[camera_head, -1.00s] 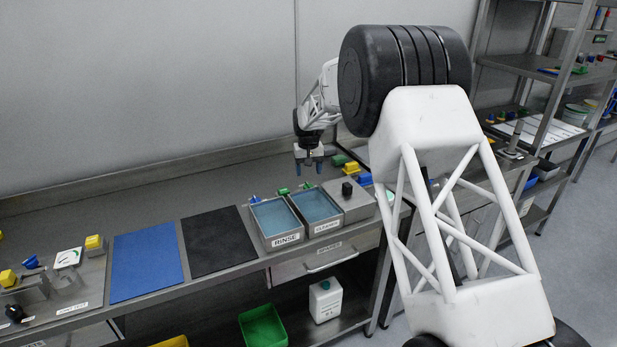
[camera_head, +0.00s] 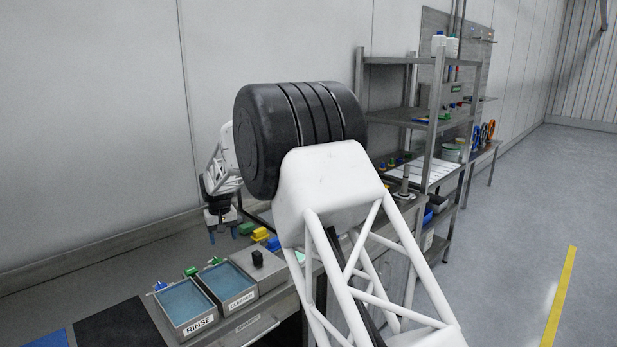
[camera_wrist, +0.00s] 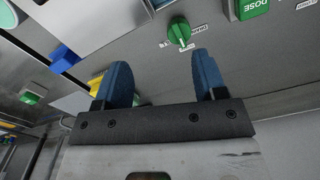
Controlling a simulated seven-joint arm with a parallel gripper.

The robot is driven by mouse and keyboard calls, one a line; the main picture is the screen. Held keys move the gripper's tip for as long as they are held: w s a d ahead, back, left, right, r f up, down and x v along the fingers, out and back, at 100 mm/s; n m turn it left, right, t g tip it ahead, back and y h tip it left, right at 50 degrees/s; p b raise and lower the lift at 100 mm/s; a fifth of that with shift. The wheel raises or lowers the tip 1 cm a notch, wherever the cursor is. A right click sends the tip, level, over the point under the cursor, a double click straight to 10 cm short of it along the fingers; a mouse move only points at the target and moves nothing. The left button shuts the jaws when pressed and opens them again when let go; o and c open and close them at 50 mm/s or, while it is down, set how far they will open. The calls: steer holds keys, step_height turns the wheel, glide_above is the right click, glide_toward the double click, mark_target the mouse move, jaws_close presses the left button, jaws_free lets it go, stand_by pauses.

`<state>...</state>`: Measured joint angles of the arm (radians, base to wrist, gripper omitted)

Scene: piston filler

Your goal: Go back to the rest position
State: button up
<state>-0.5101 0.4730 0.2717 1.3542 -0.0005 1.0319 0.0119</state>
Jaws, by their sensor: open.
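My gripper (camera_head: 225,236) hangs above the back of the steel bench, behind the rinse and cleaner trays, with its fingers pointing down. In the wrist view my gripper (camera_wrist: 163,80) shows two blue fingers spread apart with nothing held between them. Beyond the fingers, a green knob (camera_wrist: 179,32) on a grey panel shows in the gap, apart from them. My white arm covers part of the bench and shelf in the head view.
The rinse tray (camera_head: 213,319) and cleaner tray (camera_head: 252,294) stand at the bench front. A grey box with a black knob (camera_head: 257,258) is beside them. Yellow (camera_head: 260,235) and green (camera_head: 247,228) blocks lie near my gripper. A steel shelf rack (camera_head: 436,115) stands right.

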steer(key=s+d+r+m, duration=0.1)
steer(key=s+d+r, duration=0.55)
steer(key=d, duration=0.35)
steer(key=s+d+r+m+t, duration=0.1)
steer(key=s+d+r, duration=0.5)
steer(key=s+d, duration=0.3)
steer(key=s+d+r+m, duration=0.1)
steer(key=s+d+r, duration=0.5)
steer(key=d, duration=0.6)
steer(key=s+d+r+m, duration=0.1)
steer(key=s+d, duration=0.4)
steer(key=s, duration=0.3)
steer(key=s+d+r, duration=0.1)
steer(key=s+d, duration=0.4)
steer(key=s, duration=0.2)
steer(key=s+d+f, duration=0.2)
steer(key=s, duration=0.4)
steer(key=s+d+f+m+t, duration=0.1)
steer(key=s+d, duration=0.2)
steer(key=s, duration=0.4)
steer(key=s+d+f+m, duration=0.1)
steer(key=s+d+f, duration=0.1)
steer(key=s, duration=0.5)
steer(key=shift+d+f, duration=0.25)
steer(key=shift+f, duration=0.1)
steer(key=shift+w, duration=0.1)
